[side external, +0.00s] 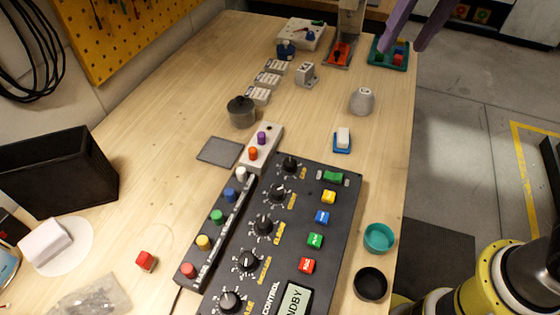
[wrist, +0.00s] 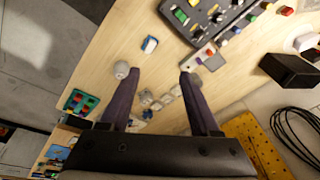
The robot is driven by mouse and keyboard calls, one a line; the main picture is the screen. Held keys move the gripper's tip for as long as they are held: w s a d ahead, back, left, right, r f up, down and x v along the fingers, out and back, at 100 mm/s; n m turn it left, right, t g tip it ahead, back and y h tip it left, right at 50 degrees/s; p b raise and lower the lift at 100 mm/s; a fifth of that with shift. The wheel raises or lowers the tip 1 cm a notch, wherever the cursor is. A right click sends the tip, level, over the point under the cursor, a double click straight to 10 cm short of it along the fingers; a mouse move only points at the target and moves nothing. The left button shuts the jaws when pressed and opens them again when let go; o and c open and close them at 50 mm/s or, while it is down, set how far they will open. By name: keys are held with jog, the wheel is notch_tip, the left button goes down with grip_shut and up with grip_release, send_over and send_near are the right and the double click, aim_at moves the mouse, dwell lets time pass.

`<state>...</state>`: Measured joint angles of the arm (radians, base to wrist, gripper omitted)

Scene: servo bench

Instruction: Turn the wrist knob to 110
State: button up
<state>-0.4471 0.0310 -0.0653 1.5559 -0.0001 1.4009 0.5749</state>
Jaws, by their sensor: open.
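The black control box (side external: 335,225) lies on the bench with a row of black knobs along its left part. The wrist knob (side external: 278,194) appears to be the second from the far end; its small label is hard to read. Its pointer angle is too small to read. My gripper (side external: 402,48) is open and empty, high at the far right, well away from the box. In the wrist view my gripper's (wrist: 160,73) purple fingers are apart, and the control box (wrist: 222,35) is at the top.
A strip of coloured buttons (side external: 218,217) runs left of the box. A grey panel with orange and purple knobs (side external: 263,148), a dark pot (side external: 242,112) and a pale grey rounded object (side external: 362,101) stand beyond it. Teal (side external: 379,237) and black (side external: 370,283) bowls sit to its right.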

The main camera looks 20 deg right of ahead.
jog(key=w+a+f+n+g, duration=0.1)
jog(key=a+f, duration=0.1)
jog(key=a, duration=0.4)
jog(key=w+a+f+n+g, duration=0.1)
jog(key=w+a+f, duration=0.15)
jog(key=a, duration=0.45)
jog(key=n+h, duration=0.1)
jog(key=n, duration=0.1)
send_over(278, 190)
notch_tip(278, 190, down, 6)
notch_tip(278, 190, down, 14)
jog(key=shift+r, duration=0.25)
grip_shut()
